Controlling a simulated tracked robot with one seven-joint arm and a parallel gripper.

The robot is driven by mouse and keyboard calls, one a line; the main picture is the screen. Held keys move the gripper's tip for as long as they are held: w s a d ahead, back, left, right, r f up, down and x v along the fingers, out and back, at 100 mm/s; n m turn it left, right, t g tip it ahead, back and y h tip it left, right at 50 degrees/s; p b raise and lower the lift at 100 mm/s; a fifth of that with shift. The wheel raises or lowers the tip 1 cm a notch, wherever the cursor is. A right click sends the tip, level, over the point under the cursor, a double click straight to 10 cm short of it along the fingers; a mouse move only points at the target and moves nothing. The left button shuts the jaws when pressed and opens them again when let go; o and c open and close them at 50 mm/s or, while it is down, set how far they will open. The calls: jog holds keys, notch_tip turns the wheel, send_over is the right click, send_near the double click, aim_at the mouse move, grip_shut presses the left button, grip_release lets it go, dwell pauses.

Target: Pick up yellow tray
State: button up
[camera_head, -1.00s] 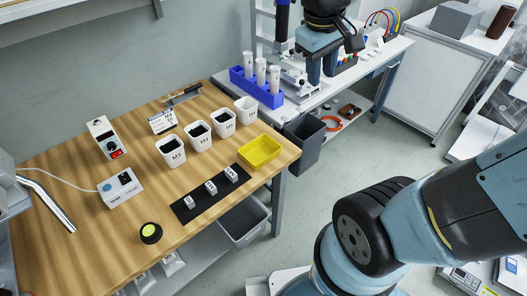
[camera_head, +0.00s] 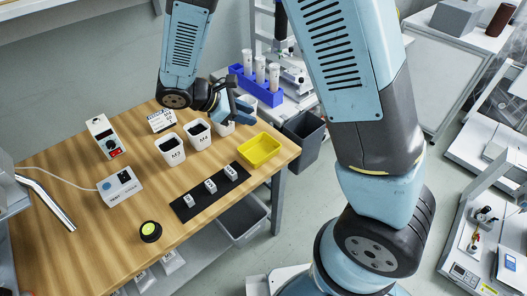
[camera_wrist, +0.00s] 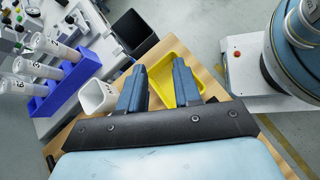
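The yellow tray (camera_head: 259,151) lies at the right front corner of the wooden table, to the right of the white cups. My gripper (camera_head: 236,107) is above the table, over the rightmost white cups and a little behind the tray, higher than it. In the wrist view the yellow tray (camera_wrist: 163,77) shows beyond and between the two blue fingers of my gripper (camera_wrist: 160,80). The fingers are apart with nothing held between them. The right finger covers part of the tray in that view.
White cups (camera_head: 171,149) stand in a row left of the tray, partly hidden by my gripper. A black mat (camera_head: 188,206) with small white parts lies in front. A blue rack (camera_head: 258,88) with tubes stands behind. A dark bin (camera_head: 305,135) is beyond the table edge.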

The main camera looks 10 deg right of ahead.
aim_at(251, 147)
jog(key=a+f+n+t, duration=0.1)
jog(key=a+f+n, duration=0.1)
jog(key=f, duration=0.1)
jog(key=a+f+n+t+h, duration=0.1)
jog(key=a+f+n+t, duration=0.1)
jog(key=a+f, duration=0.1)
jog(key=s+a+f+n+t, duration=0.1)
jog(key=a+f+n, duration=0.1)
jog(key=a+f, duration=0.1)
jog(key=shift+s+a+f+n+t+h, duration=0.1)
jog(key=shift+a+f+n+t+h, duration=0.1)
jog(key=shift+f, duration=0.2)
jog(key=shift+a+f+n+t+h, duration=0.1)
jog(key=shift+f+n, duration=0.1)
jog(key=shift+f, duration=0.15)
jog(key=shift+a+f+n, duration=0.15)
jog(key=shift+f+n, duration=0.15)
jog(key=shift+f, duration=0.15)
jog(key=x, duration=0.8)
jog(key=shift+w+x, duration=0.15)
jog(key=shift+x, duration=1.2)
jog(key=shift+w+x, duration=0.15)
jog(key=shift+x, duration=1.25)
jog(key=shift+a+r, duration=0.1)
jog(key=shift+a, duration=0.05)
grip_shut()
